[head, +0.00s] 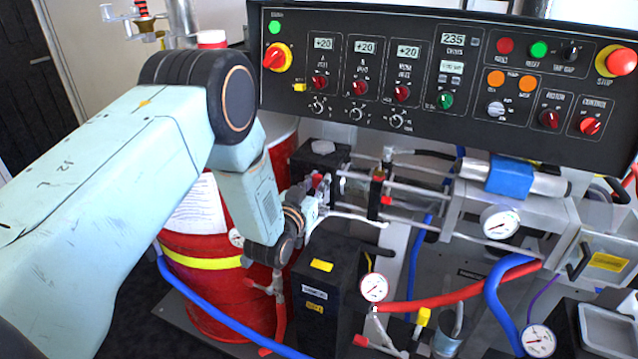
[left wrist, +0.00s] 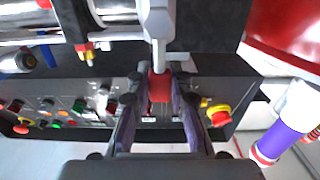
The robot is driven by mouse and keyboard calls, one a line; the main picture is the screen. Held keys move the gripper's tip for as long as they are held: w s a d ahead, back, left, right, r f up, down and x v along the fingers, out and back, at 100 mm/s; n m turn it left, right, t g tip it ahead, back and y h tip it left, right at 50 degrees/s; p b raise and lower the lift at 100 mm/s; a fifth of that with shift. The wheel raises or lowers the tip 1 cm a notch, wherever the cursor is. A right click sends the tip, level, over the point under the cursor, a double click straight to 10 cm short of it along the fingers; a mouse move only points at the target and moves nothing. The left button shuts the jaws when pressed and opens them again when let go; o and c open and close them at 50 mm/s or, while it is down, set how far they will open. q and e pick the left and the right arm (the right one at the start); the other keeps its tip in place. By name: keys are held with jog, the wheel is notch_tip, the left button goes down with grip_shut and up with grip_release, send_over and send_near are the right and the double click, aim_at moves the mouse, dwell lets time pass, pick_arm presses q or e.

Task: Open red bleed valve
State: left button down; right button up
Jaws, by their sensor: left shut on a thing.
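My left gripper (head: 322,186) reaches in behind the black box, below the control panel. In the left wrist view, its two fingers (left wrist: 159,92) are closed around a small red handle (left wrist: 160,82), which looks like the red bleed valve. A pale metal stem (left wrist: 158,50) runs into this handle. In the head view, the fingers and arm mostly hide the handle, and its angle cannot be told. My right gripper is not in view.
The black control panel (head: 455,130) overhangs the work area. A red drum (head: 215,270) stands beside my left arm. A black box (head: 328,285), a gauge (head: 373,287), and red (head: 460,292) and blue hoses crowd the space below. Metal rods (head: 410,190) run right of the gripper.

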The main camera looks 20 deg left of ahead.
pick_arm(q)
jog(key=shift+w+r, duration=0.2)
jog(key=shift+r, duration=0.2)
jog(key=c, duration=1.7)
grip_release()
jog(key=o, duration=0.5)
jog(key=shift+s+f, duration=0.15)
jog(key=shift+f, duration=0.1)
jog(key=s, duration=1.2)
jog(key=shift+a, duration=0.25)
